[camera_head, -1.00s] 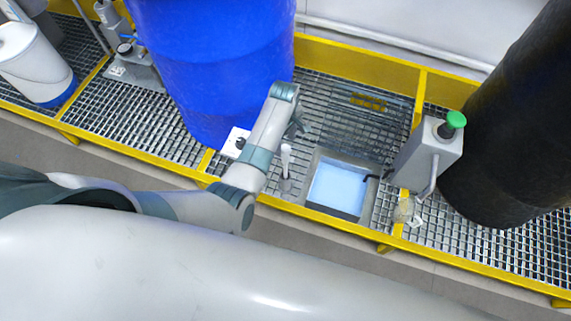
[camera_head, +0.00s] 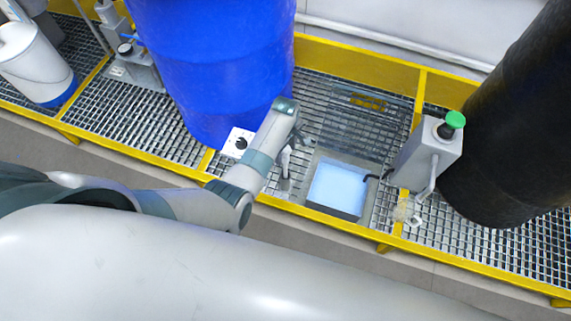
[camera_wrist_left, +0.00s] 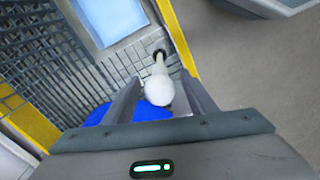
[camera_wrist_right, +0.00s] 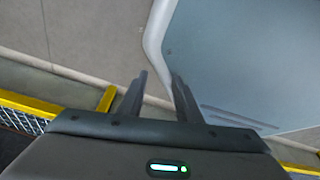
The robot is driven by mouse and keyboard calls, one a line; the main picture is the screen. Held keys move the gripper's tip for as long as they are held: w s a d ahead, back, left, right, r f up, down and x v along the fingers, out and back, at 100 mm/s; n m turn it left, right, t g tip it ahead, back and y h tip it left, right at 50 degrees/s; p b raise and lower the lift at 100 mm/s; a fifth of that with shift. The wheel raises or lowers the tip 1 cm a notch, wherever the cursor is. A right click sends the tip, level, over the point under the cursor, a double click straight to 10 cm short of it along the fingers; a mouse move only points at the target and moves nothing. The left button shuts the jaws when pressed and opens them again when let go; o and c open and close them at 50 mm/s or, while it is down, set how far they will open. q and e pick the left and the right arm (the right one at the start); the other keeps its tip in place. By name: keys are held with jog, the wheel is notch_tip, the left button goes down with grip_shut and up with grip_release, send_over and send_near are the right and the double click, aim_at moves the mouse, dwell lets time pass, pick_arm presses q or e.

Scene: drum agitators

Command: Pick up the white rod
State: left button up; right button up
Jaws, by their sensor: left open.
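The white rod (camera_head: 286,158) stands upright on the grating beside the lit square basin, close under my left gripper (camera_head: 296,137) in the head view. In the left wrist view the rod (camera_wrist_left: 158,88) has a rounded white end and a dark base. That end lies between the two spread fingers of my left gripper (camera_wrist_left: 160,90), which is open; I cannot tell whether either finger touches it. My right gripper (camera_wrist_right: 158,82) is open and empty in the right wrist view, away from the rod.
A blue drum (camera_head: 220,60) stands behind my left arm, and a black drum (camera_head: 515,120) is at the right. The lit basin (camera_head: 338,187) is right of the rod. A grey post with a green button (camera_head: 455,119) stands beyond it. Yellow rails (camera_head: 330,226) edge the grating.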

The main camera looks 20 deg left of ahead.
pick_arm(q)
jog(key=shift+c, duration=0.4)
jog(key=c, duration=1.1)
pick_arm(e)
jog(key=shift+s, duration=0.1)
pick_arm(q)
jog(key=shift+r, duration=0.2)
